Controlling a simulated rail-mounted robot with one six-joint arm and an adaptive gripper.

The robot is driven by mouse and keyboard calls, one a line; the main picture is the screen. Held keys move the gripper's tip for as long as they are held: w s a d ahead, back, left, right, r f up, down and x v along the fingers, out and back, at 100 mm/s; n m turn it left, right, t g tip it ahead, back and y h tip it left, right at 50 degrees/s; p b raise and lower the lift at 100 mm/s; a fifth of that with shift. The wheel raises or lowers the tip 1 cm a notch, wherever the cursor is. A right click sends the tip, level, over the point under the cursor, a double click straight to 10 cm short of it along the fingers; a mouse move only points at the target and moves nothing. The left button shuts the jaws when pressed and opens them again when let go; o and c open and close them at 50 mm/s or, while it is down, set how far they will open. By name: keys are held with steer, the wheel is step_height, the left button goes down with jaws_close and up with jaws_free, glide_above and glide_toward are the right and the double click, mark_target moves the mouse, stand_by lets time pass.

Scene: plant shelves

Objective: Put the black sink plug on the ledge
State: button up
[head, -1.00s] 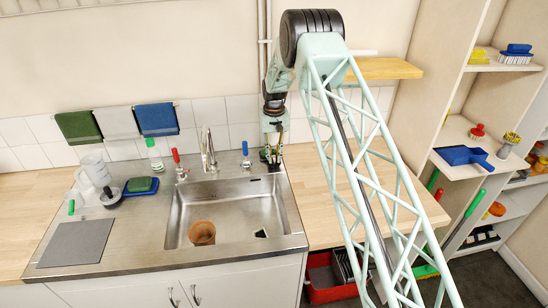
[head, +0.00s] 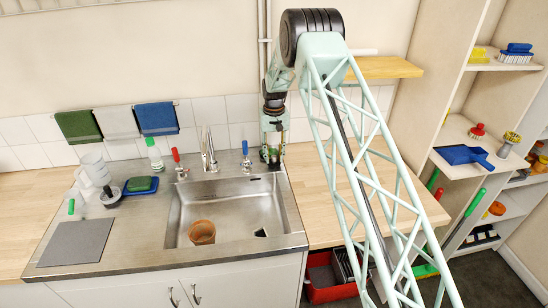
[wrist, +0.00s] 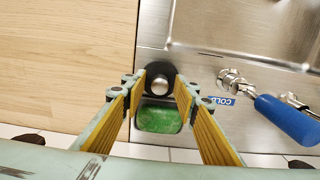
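The black sink plug (wrist: 161,70), a dark disc with a shiny metal knob, lies on the steel sink surround in the wrist view. My gripper (wrist: 160,84) is open above it, with one yellow-padded finger on each side of the knob. A gap shows between the knob and both fingers. In the head view my gripper (head: 272,158) points down at the back right corner of the sink and largely hides the plug. A wooden ledge (head: 388,68) is fixed to the wall, right of my gripper and higher, partly behind my arm.
A green item (wrist: 160,118) lies right beside the plug. The blue-handled cold tap (wrist: 290,120) stands close by; it also shows in the head view (head: 246,160). The sink (head: 235,208) holds a terracotta pot (head: 202,232). Bare worktop (head: 312,215) lies to the right.

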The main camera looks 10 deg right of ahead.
mark_target(274, 156)
step_height(274, 156, up, 12)
steer(key=b, duration=0.1)
stand_by(0.7)
steer(key=shift+r, duration=0.1)
steer(key=shift+r, duration=0.15)
stand_by(0.5)
